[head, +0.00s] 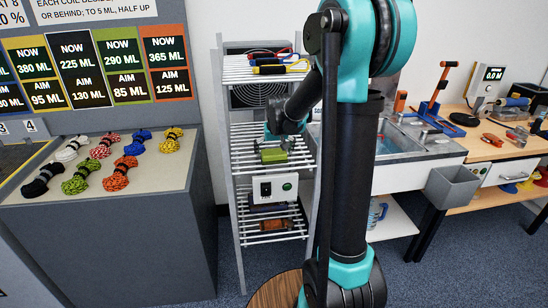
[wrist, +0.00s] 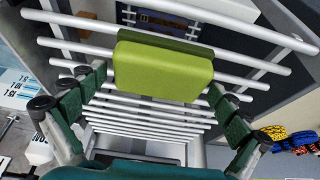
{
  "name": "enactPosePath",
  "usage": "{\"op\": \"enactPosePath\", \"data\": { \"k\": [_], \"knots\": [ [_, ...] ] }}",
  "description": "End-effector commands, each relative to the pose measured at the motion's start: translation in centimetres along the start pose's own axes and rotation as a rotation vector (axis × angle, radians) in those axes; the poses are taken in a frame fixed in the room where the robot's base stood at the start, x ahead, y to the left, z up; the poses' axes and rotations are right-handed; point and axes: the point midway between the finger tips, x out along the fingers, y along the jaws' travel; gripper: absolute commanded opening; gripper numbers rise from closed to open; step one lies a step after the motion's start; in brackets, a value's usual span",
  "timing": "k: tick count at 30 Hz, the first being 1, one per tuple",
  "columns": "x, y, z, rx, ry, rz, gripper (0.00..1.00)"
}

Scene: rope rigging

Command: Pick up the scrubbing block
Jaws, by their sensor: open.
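The scrubbing block (head: 273,155) is a yellow-green block with a darker green layer along one side. It lies on a middle wire shelf of the grey rack (head: 241,205). In the wrist view the block (wrist: 163,70) rests on the white bars, ahead of and between my fingers. My gripper (wrist: 157,82) is open, one finger on each side, with its tips close to the block's ends. I cannot tell whether they touch it. In the head view my gripper (head: 283,141) is just above the block and partly hidden by my arm.
The upper shelf holds tools (head: 280,67). A white switch box (head: 274,189) stands on the shelf below the block. The sink (head: 400,140) is to the right. Coiled ropes (head: 115,174) lie on the counter to the left. The rack's bars and post are close around my gripper.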

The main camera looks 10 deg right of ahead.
Motion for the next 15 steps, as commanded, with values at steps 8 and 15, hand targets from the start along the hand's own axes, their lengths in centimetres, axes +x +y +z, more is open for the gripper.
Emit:
{"op": "enactPosePath", "data": {
  "k": [8, 15],
  "knots": [
    [0.07, 0.01, 0.01, 0.0, 0.0, 0.0, 0.94],
    [0.06, 0.01, 0.01, 0.0, 0.0, 0.0, 0.64]
  ]
}}
